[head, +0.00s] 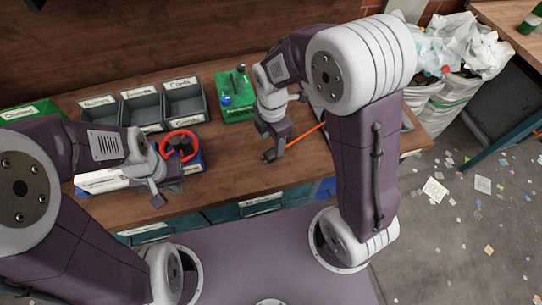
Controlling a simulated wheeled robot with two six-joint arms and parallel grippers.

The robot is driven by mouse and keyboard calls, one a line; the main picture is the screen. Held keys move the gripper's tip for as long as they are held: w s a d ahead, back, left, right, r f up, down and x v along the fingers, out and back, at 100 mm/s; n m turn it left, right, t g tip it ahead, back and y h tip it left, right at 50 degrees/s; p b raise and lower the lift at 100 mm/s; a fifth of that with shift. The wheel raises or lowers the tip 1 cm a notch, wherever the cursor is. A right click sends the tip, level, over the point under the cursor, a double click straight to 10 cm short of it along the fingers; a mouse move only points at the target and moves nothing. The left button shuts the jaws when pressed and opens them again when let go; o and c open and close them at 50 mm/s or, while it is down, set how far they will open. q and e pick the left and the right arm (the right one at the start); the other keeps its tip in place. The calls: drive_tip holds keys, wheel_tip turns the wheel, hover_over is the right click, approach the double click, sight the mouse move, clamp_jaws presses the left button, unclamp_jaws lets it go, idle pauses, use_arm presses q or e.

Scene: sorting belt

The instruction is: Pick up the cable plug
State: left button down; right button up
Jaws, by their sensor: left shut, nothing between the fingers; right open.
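An orange cable (306,135) lies on the wooden workbench at the right of the middle. Its lower left end runs up to my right gripper (272,148), which is low over the bench and open. I cannot clearly make out the plug at that end; the gripper covers or blends with it. The cable's other end passes behind my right arm. My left gripper (158,197) is shut and empty, near the bench's front edge, well left of the cable.
Labelled grey bins (184,104) stand at the back left. A green box (236,107) with small items stands behind my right gripper. A red ring-shaped thing (180,134) is beside my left arm. Bare bench (228,160) lies between my grippers. White sacks (455,95) stand on the floor at right.

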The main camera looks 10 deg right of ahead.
sight(272, 153)
drive_tip(key=shift+a+f, duration=0.1)
drive_tip(key=shift+f, duration=0.7)
drive_tip(key=shift+w+f, duration=0.1)
drive_tip(key=shift+f, duration=0.25)
wheel_tip(272, 153, down, 5)
drive_tip(key=shift+b, duration=0.55)
clamp_jaws()
